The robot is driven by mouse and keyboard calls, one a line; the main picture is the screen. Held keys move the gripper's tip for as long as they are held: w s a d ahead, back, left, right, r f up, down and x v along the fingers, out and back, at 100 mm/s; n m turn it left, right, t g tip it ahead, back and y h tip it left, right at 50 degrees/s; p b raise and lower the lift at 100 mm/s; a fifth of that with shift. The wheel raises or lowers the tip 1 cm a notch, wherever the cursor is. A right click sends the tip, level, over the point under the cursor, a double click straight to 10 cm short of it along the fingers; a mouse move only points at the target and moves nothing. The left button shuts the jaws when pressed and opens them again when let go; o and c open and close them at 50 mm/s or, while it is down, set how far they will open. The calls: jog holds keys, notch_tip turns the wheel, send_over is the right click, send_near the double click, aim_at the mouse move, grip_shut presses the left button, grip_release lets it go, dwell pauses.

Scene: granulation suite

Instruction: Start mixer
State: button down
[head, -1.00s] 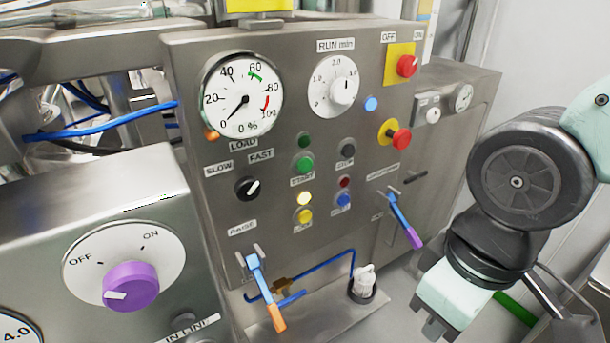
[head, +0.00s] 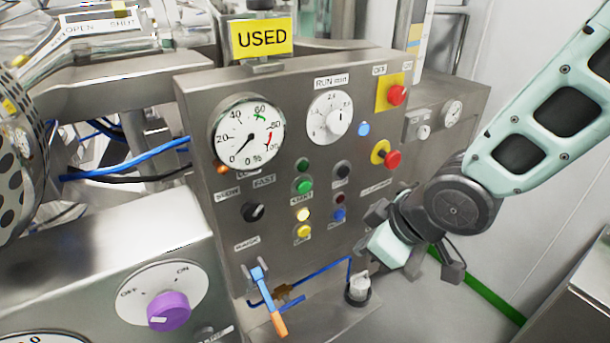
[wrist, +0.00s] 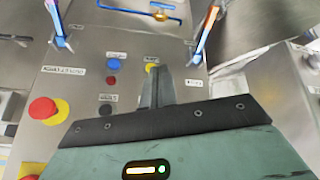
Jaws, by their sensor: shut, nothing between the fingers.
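The mixer control panel (head: 245,90) is a steel box facing me. Its green start button (head: 304,186) is in the middle of the panel in the head view, under a dark green lamp (head: 303,165). A black button (head: 342,171) sits to its right. My gripper (wrist: 160,72) is shut and empty. In the wrist view, which shows the panel upside down, its fingers point at the panel and hide part of it, with the green button not visible. In the head view my gripper is by the panel's lower right, right of and below the green button.
A red emergency knob (head: 392,159) and red off/on switch (head: 396,95) stick out at the right. A yellow lamp (head: 303,214) is bright. A blue-orange lever (head: 267,300) juts out below; a blue-purple lever (wrist: 58,25) shows in the wrist view. A purple knob (head: 170,310) is at lower left.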

aim_at(303, 187)
jog(key=w+a+n+y+p, duration=0.1)
jog(key=w, duration=0.1)
jog(key=w+a+r+n+t+y+p, duration=0.1)
jog(key=w+a+y, duration=0.1)
jog(key=shift+r+n, duration=0.2)
jog(key=shift+n, duration=0.2)
jog(key=shift+a, duration=0.1)
jog(key=w+a+p, duration=0.2)
jog(key=w+a, duration=0.3)
jog(key=w, duration=0.2)
jog(key=shift+w+p, duration=0.15)
jog(key=shift+p, duration=0.25)
jog(key=shift+w, duration=0.1)
dwell(1.7)
jog(key=shift+w+a, duration=0.15)
jog(key=shift+w, duration=0.15)
